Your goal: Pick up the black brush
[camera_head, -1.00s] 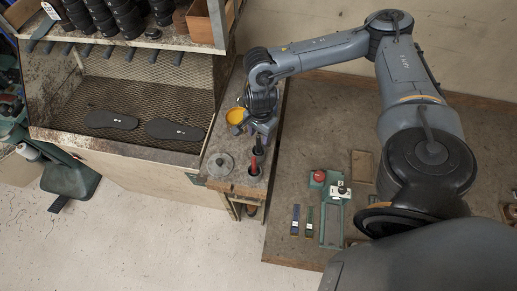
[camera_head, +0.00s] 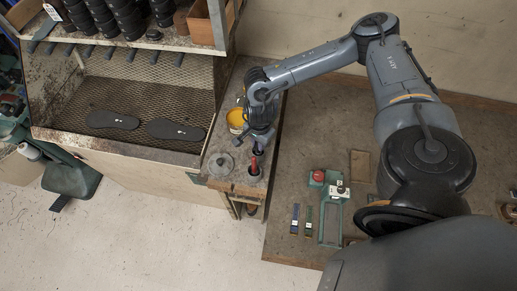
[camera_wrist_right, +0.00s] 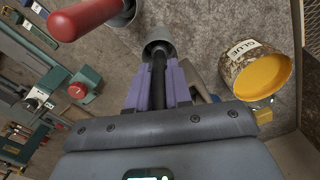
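The black brush stands in a grey cup-like holder (camera_wrist_right: 158,40) on the narrow bench, its bristle end hidden. In the right wrist view its black handle (camera_wrist_right: 158,78) lies between the purple fingers of my right gripper (camera_wrist_right: 160,85). The fingers are very close to the handle on both sides; I cannot tell whether they press on it. In the head view my right gripper (camera_head: 259,140) is over the holder and mostly hides the brush. My left gripper is not in view.
A red-handled brush (camera_head: 254,165) stands in another holder close by; it also shows in the wrist view (camera_wrist_right: 85,17). A glue pot (camera_head: 236,120) with yellow contents is behind the gripper. A round lid (camera_head: 220,165) lies to the left. A green tool (camera_head: 331,215) is on the right table.

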